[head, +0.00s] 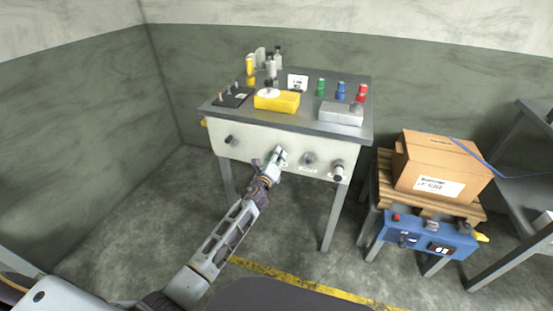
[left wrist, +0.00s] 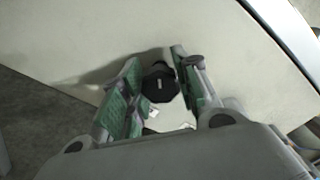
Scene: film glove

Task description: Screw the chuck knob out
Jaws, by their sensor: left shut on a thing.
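My left gripper (head: 278,156) is at the front panel (head: 255,142) of the grey-topped table, over one knob in the row. In the left wrist view the gripper (left wrist: 158,82) has its green-padded fingers on both sides of a dark, faceted chuck knob (left wrist: 160,86). It is shut on that knob, which sits at the pale panel. In the head view the fingers hide this knob. The label by it is too small to read. My right gripper is not in view.
Other knobs on the panel are one at the left (head: 231,140), one right of my gripper (head: 309,158) and one near the right end (head: 338,172). A carton (head: 440,165) is at the right.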

